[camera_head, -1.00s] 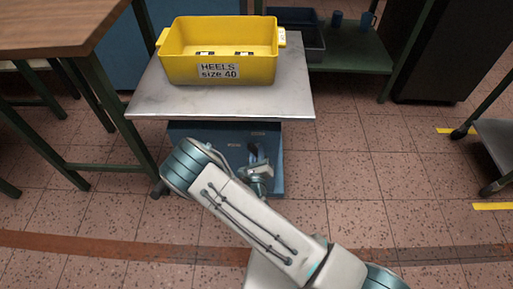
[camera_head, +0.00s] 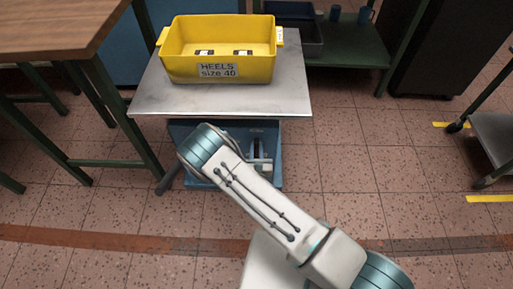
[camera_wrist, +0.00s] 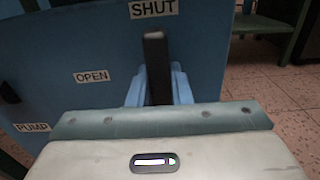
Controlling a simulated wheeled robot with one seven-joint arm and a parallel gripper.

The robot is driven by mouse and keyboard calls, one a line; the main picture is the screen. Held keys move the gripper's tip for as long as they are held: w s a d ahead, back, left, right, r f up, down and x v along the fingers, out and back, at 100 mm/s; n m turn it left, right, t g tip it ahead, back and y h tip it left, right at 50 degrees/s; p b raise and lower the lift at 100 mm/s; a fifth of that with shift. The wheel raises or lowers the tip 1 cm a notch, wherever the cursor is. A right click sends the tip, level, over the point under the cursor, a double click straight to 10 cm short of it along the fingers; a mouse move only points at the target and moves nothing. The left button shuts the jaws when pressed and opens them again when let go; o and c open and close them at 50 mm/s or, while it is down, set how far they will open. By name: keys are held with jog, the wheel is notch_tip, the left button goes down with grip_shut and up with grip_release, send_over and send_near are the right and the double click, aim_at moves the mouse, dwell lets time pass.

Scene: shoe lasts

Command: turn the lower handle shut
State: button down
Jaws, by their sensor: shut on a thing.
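The lower handle (camera_wrist: 156,62) is a dark bar in the wrist view, standing nearly upright and pointing up at the SHUT label (camera_wrist: 154,8) on a blue panel (camera_wrist: 60,50). The OPEN label (camera_wrist: 92,76) is left of it and lower. My gripper (camera_wrist: 158,88) is shut on the handle, with one light-blue finger on each side. The handle's lower end and pivot are hidden behind my wrist. In the head view, my gripper (camera_head: 260,160) is in front of the blue unit (camera_head: 268,130) under the tabletop; the handle is too small to make out there.
A PUMP label (camera_wrist: 33,127) is at the panel's lower left, with a dark knob (camera_wrist: 8,92) above it. The metal tabletop (camera_head: 225,102) overhangs the panel and carries a yellow HEELS bin (camera_head: 218,68). A wooden table (camera_head: 60,35) stands left.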

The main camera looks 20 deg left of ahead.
dwell(0.3)
jog(key=c, duration=1.3)
grip_release()
jog(key=p+v, duration=0.2)
jog(key=v, duration=1.1)
jog(key=shift+s+f, duration=0.1)
jog(key=shift+s, duration=0.3)
